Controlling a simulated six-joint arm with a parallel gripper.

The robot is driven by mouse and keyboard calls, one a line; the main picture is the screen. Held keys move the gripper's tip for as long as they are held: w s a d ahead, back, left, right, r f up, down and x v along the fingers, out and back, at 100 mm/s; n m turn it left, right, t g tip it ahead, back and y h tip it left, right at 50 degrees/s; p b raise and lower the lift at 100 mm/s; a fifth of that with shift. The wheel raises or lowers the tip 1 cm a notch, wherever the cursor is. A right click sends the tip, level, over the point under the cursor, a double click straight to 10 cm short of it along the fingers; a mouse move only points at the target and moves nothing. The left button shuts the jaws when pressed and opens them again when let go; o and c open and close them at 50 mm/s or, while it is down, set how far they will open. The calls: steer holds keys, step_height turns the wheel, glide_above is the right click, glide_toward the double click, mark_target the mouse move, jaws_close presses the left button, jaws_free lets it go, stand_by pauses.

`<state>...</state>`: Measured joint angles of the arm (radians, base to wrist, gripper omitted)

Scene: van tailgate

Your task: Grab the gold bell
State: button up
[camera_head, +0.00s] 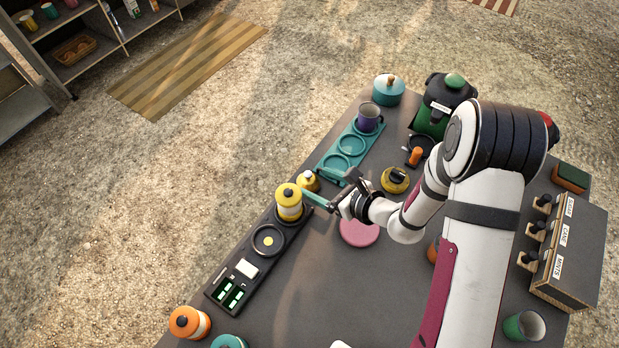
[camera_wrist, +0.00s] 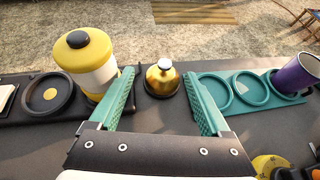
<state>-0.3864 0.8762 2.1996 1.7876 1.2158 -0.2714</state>
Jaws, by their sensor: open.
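The gold bell (camera_wrist: 163,79) stands upright on the dark table, with a white knob on top and a dark base. In the wrist view it sits between and beyond the green fingertips of my gripper (camera_wrist: 161,95). My gripper is open and nothing is in it. In the head view the bell (camera_head: 308,181) shows just behind the yellow canister, partly hidden, near the tips of my gripper (camera_head: 328,188). No contact between the fingers and the bell can be made out.
A yellow-and-white canister (camera_wrist: 88,60) stands close to the left finger, in a black tray (camera_wrist: 30,111). A teal tray (camera_wrist: 216,90) with round recesses lies close right, holding a purple mug (camera_wrist: 296,75). A pink disc (camera_head: 359,232) lies on the table (camera_head: 310,260).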

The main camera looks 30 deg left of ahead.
mark_target(309, 177)
steer(key=x, duration=0.5)
steer(key=shift+w+f, duration=0.3)
jaws_close()
